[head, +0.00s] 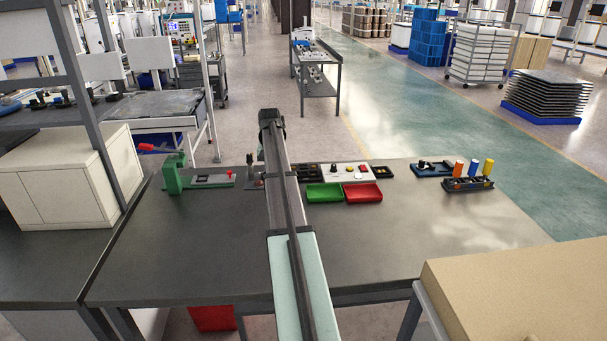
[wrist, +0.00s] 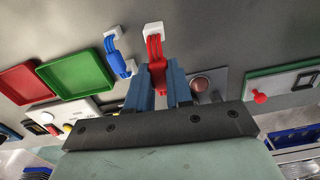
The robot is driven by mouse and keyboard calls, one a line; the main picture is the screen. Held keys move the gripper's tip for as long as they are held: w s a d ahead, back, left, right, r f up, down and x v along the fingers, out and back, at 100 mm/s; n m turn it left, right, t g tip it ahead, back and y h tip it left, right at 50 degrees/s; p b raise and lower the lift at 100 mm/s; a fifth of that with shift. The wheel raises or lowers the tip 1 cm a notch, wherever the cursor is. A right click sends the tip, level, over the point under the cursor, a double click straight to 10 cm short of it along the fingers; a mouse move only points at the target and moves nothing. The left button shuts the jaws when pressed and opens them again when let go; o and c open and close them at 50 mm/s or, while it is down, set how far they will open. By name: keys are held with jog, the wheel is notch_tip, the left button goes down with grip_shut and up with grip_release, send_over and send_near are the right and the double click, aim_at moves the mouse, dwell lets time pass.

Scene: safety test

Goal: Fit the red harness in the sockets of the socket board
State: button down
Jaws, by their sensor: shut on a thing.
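In the wrist view my gripper (wrist: 158,88) has its blue fingers closed on the red harness (wrist: 155,48). The harness has red strands and a white connector (wrist: 153,28) at its far end, pointing away from the fingers. The part between the fingers is partly hidden. A blue harness (wrist: 116,52) with white connectors at both ends shows just left of it, apart from the red one. I cannot make out the socket board for certain in either view. In the head view my arm hides the gripper and both harnesses.
A green tray (head: 324,193) and a red tray (head: 363,193) sit right of my arm, before a white button panel (head: 345,173). A green fixture (head: 174,173) stands left. A dark holder (head: 468,185) with coloured cylinders stands right. The table's front (head: 430,235) is clear.

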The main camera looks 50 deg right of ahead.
jog(key=shift+d, duration=0.1)
dwell(0.3)
jog(key=w+d+r+m, duration=0.1)
jog(key=w+d+m, duration=0.1)
jog(key=d+m, duration=0.8)
jog(key=r+m, duration=0.1)
jog(key=m, duration=0.6)
send_over(305, 175)
jog(key=shift+s+a+f, duration=0.1)
jog(key=shift+f, duration=2.65)
jog(key=shift+f, duration=0.95)
jog(key=c, duration=0.5)
grip_release()
jog(key=shift+c, duration=0.2)
jog(key=shift+r, duration=0.15)
notch_tip(305, 175, up, 7)
dwell(0.5)
